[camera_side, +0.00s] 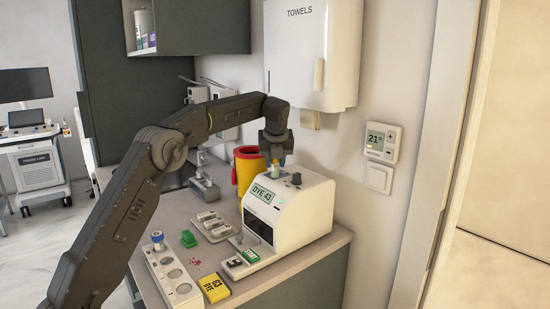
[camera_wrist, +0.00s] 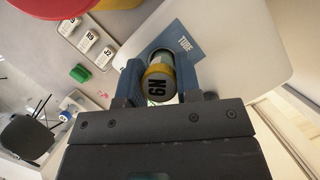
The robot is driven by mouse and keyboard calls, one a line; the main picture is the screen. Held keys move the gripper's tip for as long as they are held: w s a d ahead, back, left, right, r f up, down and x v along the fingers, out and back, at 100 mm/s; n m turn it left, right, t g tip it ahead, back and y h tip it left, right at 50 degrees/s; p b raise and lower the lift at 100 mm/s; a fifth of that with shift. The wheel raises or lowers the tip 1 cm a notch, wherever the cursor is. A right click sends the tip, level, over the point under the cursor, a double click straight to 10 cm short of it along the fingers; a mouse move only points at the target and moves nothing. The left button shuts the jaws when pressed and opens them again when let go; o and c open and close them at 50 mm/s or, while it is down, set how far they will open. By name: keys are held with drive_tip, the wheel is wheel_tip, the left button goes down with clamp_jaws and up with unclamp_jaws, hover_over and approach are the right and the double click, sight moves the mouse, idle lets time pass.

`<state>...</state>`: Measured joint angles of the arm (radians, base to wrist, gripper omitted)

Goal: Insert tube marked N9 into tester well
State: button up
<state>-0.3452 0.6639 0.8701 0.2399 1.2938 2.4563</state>
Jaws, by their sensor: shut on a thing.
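My gripper (camera_side: 276,158) is over the top of the white tester (camera_side: 308,215), whose screen reads DYE 43. In the wrist view, my gripper (camera_wrist: 157,83) is shut on the tube marked N9 (camera_wrist: 158,86). Its yellow-rimmed cap faces the camera and the marking looks upside down. The tube lines up closely with the round tester well (camera_wrist: 161,51), next to a blue TUBE label (camera_wrist: 184,42). The cap and jaws hide most of the well, so I cannot tell how deep the tube sits. In the side view the tube is mostly hidden.
A red and yellow bin (camera_side: 248,172) stands behind the tester. A white rack (camera_side: 170,272) with a blue-capped tube, a green block (camera_side: 188,239), a yellow DYE 63 pack (camera_side: 214,287) and a grey labelled tray (camera_side: 211,226) are left of it. A towel dispenser (camera_side: 310,60) hangs close above.

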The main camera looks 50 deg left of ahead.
drive_tip(key=shift+f, duration=0.5)
drive_tip(key=o, duration=1)
drive_tip(key=shift+v, duration=6.95)
drive_tip(key=shift+w, duration=0.1)
